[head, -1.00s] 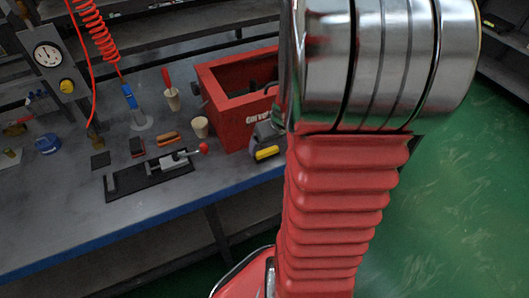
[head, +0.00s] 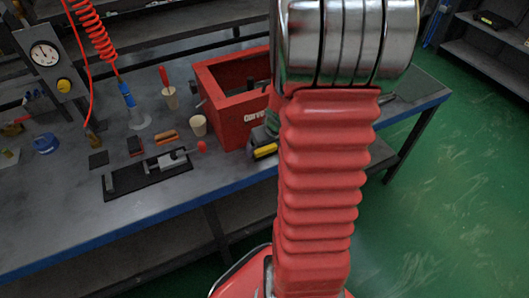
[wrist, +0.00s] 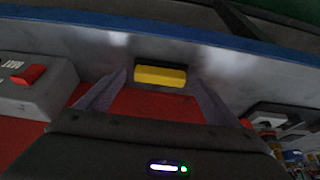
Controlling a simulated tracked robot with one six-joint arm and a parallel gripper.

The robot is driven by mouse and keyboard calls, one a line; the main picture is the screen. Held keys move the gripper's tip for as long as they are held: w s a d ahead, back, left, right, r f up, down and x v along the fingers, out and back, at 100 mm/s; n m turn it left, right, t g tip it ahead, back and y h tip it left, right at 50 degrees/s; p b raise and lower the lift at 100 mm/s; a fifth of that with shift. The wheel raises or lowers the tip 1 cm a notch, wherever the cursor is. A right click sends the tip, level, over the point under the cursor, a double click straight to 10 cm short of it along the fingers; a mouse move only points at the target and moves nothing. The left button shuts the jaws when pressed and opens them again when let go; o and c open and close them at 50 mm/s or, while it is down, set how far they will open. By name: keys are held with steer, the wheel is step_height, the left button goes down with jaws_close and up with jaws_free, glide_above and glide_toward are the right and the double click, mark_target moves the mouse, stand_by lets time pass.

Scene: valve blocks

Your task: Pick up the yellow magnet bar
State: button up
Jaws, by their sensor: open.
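The yellow magnet bar (head: 265,150) lies on the bench near the front edge, just right of the red box's front corner, partly beside my arm. In the wrist view the yellow bar (wrist: 160,75) sits crosswise with a dark part along its far side. My gripper (wrist: 158,82) is open, with one finger on each side. The bar shows between and just beyond the fingertips, and nothing is held. I cannot tell the height of the fingers above the bar. In the head view the gripper is hidden behind my arm.
The open red box (head: 228,125) stands close by. A black plate with a metal clamp (head: 150,172) lies left of it. A grey block with a red switch (wrist: 32,82) is left in the wrist view. The blue bench edge (wrist: 180,28) lies beyond the bar.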

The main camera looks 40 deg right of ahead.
mark_target(266, 149)
steer(key=shift+f, duration=0.1)
stand_by(0.5)
steer(key=c, duration=1.4)
step_height(266, 149, up, 10)
steer(key=shift+r, duration=0.1)
stand_by(0.4)
